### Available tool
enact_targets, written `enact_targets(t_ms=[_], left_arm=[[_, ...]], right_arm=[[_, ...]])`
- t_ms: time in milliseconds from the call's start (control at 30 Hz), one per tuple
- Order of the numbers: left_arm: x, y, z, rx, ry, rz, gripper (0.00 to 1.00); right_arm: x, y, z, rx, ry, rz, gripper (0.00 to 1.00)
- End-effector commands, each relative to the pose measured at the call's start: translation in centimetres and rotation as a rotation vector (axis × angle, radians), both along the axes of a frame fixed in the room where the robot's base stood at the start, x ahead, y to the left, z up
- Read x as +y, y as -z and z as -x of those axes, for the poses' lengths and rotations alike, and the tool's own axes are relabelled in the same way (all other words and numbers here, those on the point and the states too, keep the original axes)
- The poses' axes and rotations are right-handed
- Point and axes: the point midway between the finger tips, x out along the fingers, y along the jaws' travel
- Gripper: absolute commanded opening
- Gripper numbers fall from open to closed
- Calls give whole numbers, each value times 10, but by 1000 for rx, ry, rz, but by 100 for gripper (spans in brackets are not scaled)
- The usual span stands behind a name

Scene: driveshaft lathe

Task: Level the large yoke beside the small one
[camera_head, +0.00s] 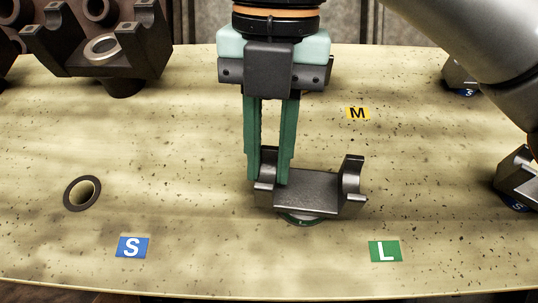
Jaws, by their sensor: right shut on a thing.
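The large yoke (312,190) is a dark grey U-shaped part with two upright ears and a green disc under its base, in the middle front of the table. My right gripper (268,182) points down and is shut on its left ear. The yoke sits roughly upright, at or just above the table; I cannot tell if it touches. Two small yokes with blue discs are at the right side: one by the right edge (517,178), cut off by the frame, and one farther back (458,77), partly behind my arm. My left gripper is out of view.
On the speckled table (200,130) are a blue S label (132,247), a green L label (385,251) and a yellow M label (358,113). A dark ring (82,193) surrounds a hole at left. Brown yoke-shaped parts (138,45) stand back left. The left middle is clear.

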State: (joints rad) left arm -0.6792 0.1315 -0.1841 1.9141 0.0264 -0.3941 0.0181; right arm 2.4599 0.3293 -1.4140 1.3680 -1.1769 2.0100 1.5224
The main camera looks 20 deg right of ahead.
Motion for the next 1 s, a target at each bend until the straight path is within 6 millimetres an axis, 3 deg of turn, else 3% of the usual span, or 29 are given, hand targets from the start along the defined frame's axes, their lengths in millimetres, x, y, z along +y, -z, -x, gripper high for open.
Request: enact_targets(t_ms=[1000], left_arm=[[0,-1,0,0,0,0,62]], right_arm=[[-1,-5,2,16,-86,87,0]])
